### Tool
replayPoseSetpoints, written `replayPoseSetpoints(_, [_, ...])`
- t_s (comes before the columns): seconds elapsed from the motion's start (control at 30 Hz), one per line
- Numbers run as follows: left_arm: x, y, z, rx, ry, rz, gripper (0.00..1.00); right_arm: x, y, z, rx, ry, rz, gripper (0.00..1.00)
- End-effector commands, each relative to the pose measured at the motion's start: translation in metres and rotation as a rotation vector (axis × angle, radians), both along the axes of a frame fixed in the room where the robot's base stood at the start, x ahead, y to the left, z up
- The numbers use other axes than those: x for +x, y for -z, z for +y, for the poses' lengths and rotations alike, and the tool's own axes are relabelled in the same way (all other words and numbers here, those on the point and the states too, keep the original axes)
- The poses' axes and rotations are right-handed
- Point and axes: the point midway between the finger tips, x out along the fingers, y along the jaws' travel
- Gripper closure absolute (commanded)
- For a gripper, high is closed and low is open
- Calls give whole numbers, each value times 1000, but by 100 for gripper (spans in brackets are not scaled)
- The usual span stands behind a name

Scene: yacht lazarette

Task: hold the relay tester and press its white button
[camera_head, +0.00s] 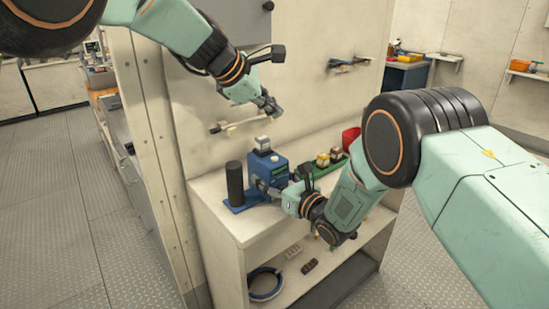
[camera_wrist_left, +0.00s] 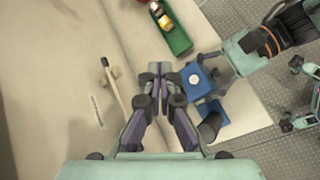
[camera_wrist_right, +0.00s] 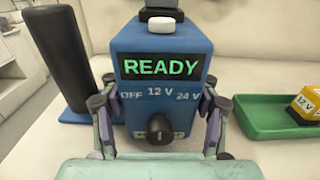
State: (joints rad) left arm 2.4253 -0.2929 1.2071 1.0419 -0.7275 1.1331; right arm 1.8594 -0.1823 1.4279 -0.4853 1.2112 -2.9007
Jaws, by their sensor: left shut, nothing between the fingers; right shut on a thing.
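The relay tester is a blue box (camera_head: 268,171) on the white counter. In the right wrist view its front (camera_wrist_right: 120,98) shows a green READY display, the marks OFF, 12 V and 24 V, and a dark knob (camera_wrist_right: 158,128). Its white button (camera_wrist_right: 162,25) is on top and also shows in the left wrist view (camera_wrist_left: 193,79). My right gripper (camera_wrist_right: 158,112) is shut on the tester, a finger at each side. My left gripper (camera_wrist_left: 158,72) is shut and empty; in the head view (camera_head: 270,106) it is above the tester, apart from it.
A black cylinder (camera_head: 235,182) stands just left of the tester. A green tray (camera_head: 330,168) with several small blocks and a red bin (camera_head: 351,138) are to its right. A rod-like fixture (camera_head: 235,124) is on the wall behind. The shelf below (camera_head: 290,285) holds a coil (camera_head: 265,284).

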Motion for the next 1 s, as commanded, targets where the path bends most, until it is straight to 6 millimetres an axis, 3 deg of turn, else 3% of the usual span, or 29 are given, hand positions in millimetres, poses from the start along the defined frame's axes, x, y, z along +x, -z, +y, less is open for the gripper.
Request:
replayPoseSetpoints(0.17, [0, 11, 0, -1, -1, 4, 100, 0, 0, 0, 0, 0, 0, 83])
replayPoseSetpoints(0.7, [0, 75, 0, -2, -2, 4, 100, 0, 0, 0, 0, 0, 0, 83])
replayPoseSetpoints(1.0, [0, 88, 0, 0, -1, 1, 100, 0, 0, 0, 0, 0, 0, 83])
